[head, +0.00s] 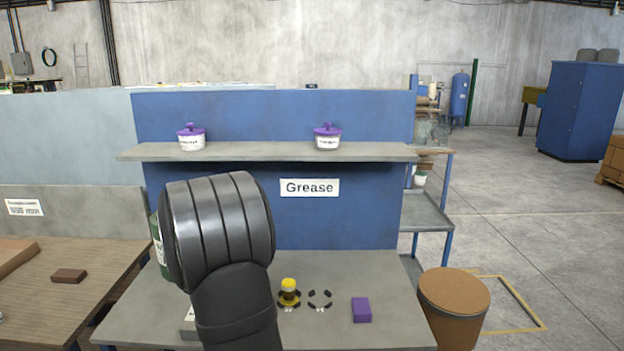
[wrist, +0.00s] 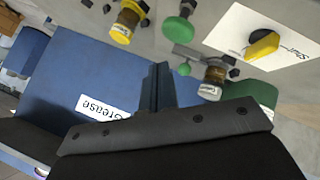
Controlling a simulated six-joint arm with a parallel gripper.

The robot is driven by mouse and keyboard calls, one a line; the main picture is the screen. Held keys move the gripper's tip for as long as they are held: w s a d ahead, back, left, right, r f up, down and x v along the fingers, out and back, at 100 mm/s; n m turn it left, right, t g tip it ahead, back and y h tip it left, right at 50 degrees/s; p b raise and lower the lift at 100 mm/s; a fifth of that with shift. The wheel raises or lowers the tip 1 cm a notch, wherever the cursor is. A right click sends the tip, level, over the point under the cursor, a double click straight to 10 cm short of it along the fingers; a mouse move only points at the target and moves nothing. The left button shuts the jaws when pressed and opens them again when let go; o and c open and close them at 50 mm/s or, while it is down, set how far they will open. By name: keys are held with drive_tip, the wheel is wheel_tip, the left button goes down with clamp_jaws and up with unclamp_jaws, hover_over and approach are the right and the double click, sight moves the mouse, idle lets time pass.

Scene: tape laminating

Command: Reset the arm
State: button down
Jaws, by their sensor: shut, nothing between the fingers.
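My gripper (wrist: 158,88) shows in the wrist view, its two dark fingers together with nothing between them. It is apart from the jars on the bench. In the head view my dark arm link covers the left middle of the bench, and the gripper is hidden. A jar with a yellow top (head: 289,289) stands in the left of two round holders on the bench. In the wrist view there are a yellow-capped jar (wrist: 122,27), a green-topped item (wrist: 179,28) and a jar with a dark body (wrist: 215,76).
A white panel with a yellow knob (wrist: 264,44) is in the wrist view. In the head view, the right holder (head: 320,300) is empty. A purple block (head: 361,309) lies to its right. The shelf (head: 260,152) carries two purple-lidded tubs. A brown drum (head: 454,297) stands at right.

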wheel_tip(320, 180, up, 7)
drive_tip(key=s+a+f+m+g+y, duration=0.2)
drive_tip(key=a+m, duration=0.1)
drive_tip(key=a, duration=0.2)
drive_tip(key=s+a+f+m+g+y, duration=0.1)
drive_tip(key=s+a+f+m+g, duration=0.1)
drive_tip(key=a, duration=0.3)
drive_tip(key=w+v, duration=0.1)
drive_tip(key=v, duration=0.5)
drive_tip(key=x, duration=1.3)
drive_tip(key=shift+s+a+f, duration=0.1)
drive_tip(key=shift+f, duration=0.3)
idle(0.6)
idle(1.1)
drive_tip(key=d+r+n+t+h, duration=0.2)
drive_tip(key=d+r+n+t, duration=0.2)
drive_tip(key=d+r, duration=0.6)
drive_tip(key=shift+d+r+n+h, duration=0.15)
drive_tip(key=shift+r+n+h, duration=0.25)
drive_tip(key=shift+r+n, duration=0.15)
